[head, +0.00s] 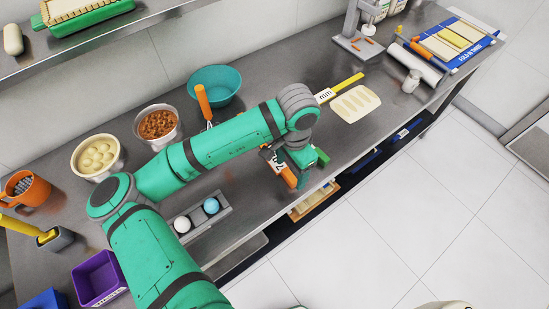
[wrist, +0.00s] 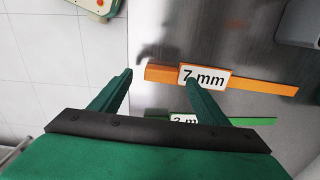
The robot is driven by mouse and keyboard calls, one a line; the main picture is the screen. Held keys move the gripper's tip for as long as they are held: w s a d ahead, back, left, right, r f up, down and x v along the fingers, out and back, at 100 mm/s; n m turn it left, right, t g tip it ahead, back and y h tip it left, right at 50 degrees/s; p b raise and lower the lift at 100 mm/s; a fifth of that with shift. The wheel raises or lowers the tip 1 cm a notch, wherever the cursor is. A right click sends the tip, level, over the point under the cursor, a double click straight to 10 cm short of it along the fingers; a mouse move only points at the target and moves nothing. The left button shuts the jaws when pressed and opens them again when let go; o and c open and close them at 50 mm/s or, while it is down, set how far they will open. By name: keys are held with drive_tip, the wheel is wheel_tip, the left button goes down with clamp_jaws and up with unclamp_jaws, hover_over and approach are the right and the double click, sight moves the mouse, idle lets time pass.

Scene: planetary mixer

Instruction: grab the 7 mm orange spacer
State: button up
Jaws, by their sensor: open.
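The orange 7 mm spacer (wrist: 265,84) lies on the steel counter in the wrist view, a long thin bar with a white label reading "7 mm". In the head view part of it (head: 289,178) shows beside my gripper. My gripper (wrist: 158,79) is open. In the wrist view the spacer's left end appears between the fingertips, and the right finger overlaps the label. I cannot tell the height gap, and no grip shows.
A yellow spacer (head: 349,84) and a cream slab (head: 356,103) lie farther right. A grey holder with white and blue balls (head: 211,206) stands left. A teal bowl (head: 214,84) and nut bowl (head: 158,125) stand behind. The counter's front edge is close to my gripper.

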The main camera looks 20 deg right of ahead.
drive_tip(key=shift+w+f, duration=0.1)
drive_tip(key=shift+f, duration=1)
drive_tip(key=c, duration=1.2)
drive_tip(key=shift+r, duration=0.15)
